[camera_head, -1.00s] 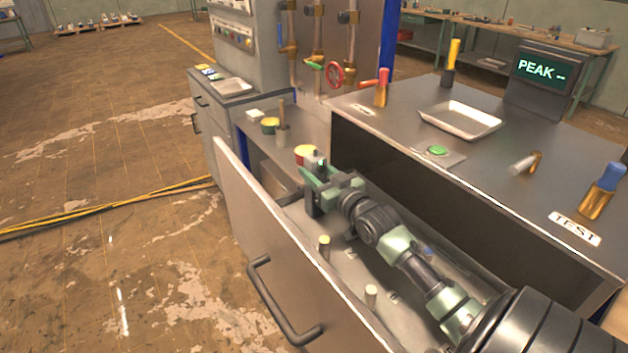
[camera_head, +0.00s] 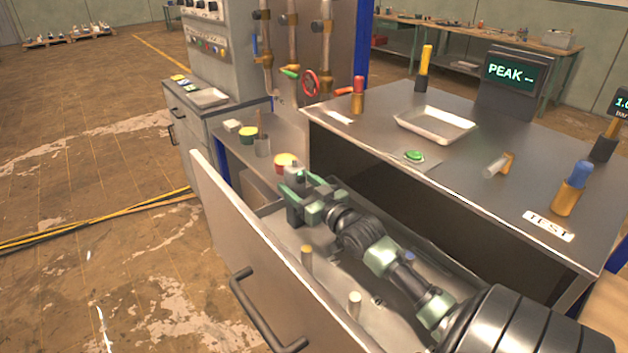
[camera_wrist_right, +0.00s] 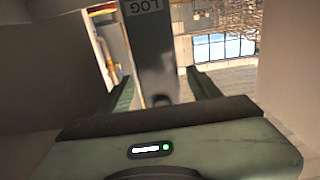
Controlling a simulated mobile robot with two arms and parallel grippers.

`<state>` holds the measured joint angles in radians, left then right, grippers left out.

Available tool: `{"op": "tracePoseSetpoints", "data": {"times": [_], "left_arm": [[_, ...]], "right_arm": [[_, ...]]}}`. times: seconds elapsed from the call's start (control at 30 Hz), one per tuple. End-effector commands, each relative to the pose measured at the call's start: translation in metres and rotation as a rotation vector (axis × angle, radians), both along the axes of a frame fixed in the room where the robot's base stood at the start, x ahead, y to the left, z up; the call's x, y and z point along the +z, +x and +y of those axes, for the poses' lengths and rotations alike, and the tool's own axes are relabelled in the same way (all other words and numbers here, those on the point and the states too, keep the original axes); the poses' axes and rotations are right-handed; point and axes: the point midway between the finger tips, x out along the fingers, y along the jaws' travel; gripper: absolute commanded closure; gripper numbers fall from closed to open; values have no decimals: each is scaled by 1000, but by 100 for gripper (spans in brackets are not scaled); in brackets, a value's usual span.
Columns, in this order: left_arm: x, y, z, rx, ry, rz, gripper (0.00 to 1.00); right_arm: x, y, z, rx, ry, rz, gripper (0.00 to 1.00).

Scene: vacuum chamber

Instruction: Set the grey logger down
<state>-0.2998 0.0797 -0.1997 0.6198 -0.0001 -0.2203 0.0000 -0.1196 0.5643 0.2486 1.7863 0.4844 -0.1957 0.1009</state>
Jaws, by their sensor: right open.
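The grey logger (camera_wrist_right: 152,55) shows in the right wrist view as an upright grey block with an upside-down LOG label near the top edge. It stands between the two green fingers of my right gripper (camera_wrist_right: 160,92), with a visible gap on the right side. In the head view my right gripper (camera_head: 305,186) is down inside the open drawer (camera_head: 240,235), near its far end. The jaws are open. The logger is hard to make out there, mostly hidden by the gripper. My left gripper is not in view.
Two short pegs (camera_head: 306,258) stand in the drawer beside my arm. The bench top (camera_head: 450,170) holds a white tray (camera_head: 436,124), a green button (camera_head: 414,156), a PEAK display (camera_head: 512,75) and several colored-handled tools.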

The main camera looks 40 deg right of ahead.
Motion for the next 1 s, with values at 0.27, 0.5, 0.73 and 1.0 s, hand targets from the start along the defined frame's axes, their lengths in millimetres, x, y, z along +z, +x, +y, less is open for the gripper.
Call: {"op": "tracePoseSetpoints", "data": {"times": [0.27, 0.5, 0.73, 1.0], "left_arm": [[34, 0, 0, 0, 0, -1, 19], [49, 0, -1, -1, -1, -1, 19], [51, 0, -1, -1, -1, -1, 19], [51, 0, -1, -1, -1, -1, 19]], "right_arm": [[4, -56, 6, -1, 0, 6, 37], [2, -93, 10, -1, 0, 3, 37], [2, -104, 12, -1, 0, -1, 37], [1, -104, 12, -1, 0, -1, 37]]}}
